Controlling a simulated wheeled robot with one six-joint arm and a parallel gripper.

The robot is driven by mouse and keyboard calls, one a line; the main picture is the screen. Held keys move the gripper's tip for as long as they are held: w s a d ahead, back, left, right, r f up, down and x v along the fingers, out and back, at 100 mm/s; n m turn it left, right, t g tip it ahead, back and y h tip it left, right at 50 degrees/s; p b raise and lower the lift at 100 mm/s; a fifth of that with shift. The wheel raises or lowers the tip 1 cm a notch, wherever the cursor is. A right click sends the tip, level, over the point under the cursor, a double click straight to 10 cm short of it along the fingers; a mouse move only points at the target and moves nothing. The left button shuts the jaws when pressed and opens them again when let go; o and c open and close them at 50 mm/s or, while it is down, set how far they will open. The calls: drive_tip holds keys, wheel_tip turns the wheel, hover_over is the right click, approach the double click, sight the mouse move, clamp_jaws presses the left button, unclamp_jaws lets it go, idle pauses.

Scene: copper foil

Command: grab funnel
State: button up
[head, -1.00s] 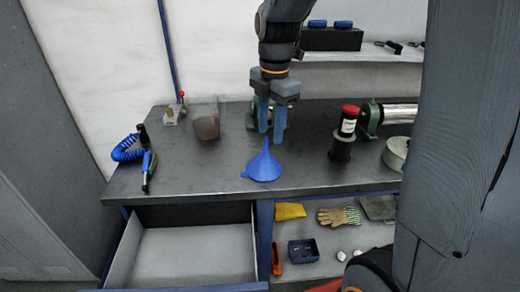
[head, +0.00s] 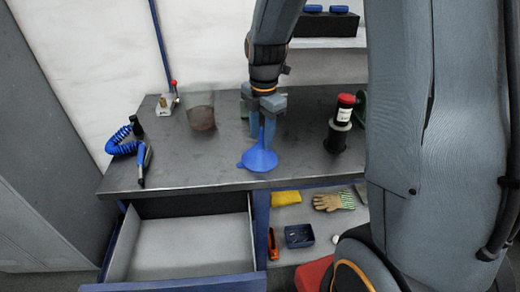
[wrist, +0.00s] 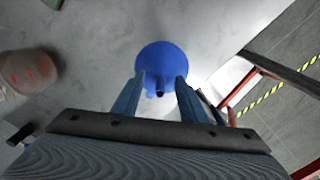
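A blue funnel (head: 259,158) stands mouth down on the dark metal bench top, near its front edge, with its spout pointing up. My gripper (head: 263,136) points down over it, with the blue fingers at the height of the spout. In the wrist view the funnel (wrist: 162,58) lies between and just beyond the two open fingertips (wrist: 160,85). The fingers stand apart, one on each side of the spout. I cannot tell whether either finger touches the funnel.
A clear container with brownish contents (head: 201,117) stands left of the funnel. A blue coiled hose with a tool (head: 128,143) lies at the bench's left. An open drawer (head: 190,246) juts out below.

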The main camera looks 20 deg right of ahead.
clamp_jaws()
idle(0.5)
